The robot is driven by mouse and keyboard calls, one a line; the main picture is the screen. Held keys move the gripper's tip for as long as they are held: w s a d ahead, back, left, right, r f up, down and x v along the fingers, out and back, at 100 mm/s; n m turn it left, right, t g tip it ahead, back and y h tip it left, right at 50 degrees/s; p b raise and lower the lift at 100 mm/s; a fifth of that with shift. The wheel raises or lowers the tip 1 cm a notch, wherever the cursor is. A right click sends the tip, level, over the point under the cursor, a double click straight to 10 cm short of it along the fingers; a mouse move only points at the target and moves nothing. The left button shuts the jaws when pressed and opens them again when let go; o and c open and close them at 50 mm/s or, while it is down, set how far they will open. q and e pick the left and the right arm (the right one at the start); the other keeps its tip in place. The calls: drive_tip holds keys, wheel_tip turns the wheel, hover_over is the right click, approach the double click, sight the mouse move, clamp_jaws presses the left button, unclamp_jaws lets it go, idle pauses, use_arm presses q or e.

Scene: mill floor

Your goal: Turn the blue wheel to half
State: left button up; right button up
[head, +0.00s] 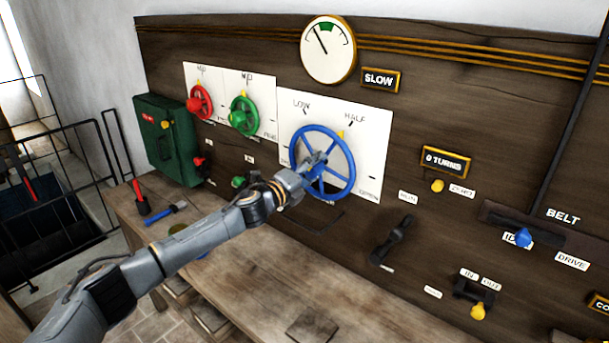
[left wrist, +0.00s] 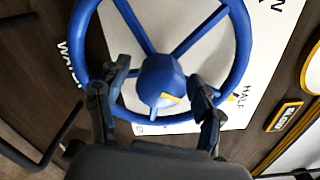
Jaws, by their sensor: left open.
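The blue wheel (head: 351,172) is mounted on a white plate (head: 374,135) marked LOW, HALF and OPEN, with another label mostly hidden. A yellow mark shows at the wheel's upper right rim, on the side towards HALF. In the left wrist view the blue wheel (left wrist: 240,45) fills the upper part, with its hub in the middle. My left gripper (head: 314,165) is at the hub. Its open fingers (left wrist: 158,80) stand on either side of the hub; I cannot tell whether they touch it. My right gripper is not in view.
A red wheel (head: 201,102) and a green wheel (head: 243,116) are to the left. A gauge (head: 328,50) and a SLOW sign (head: 380,79) are above. A black lever (head: 391,242) is at lower right. The wooden bench (head: 255,284) below is mostly clear.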

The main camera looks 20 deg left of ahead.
use_arm(q)
drive_tip(key=v, duration=1.1)
drive_tip(key=shift+s+a, duration=0.2)
drive_tip(key=shift+s, duration=0.2)
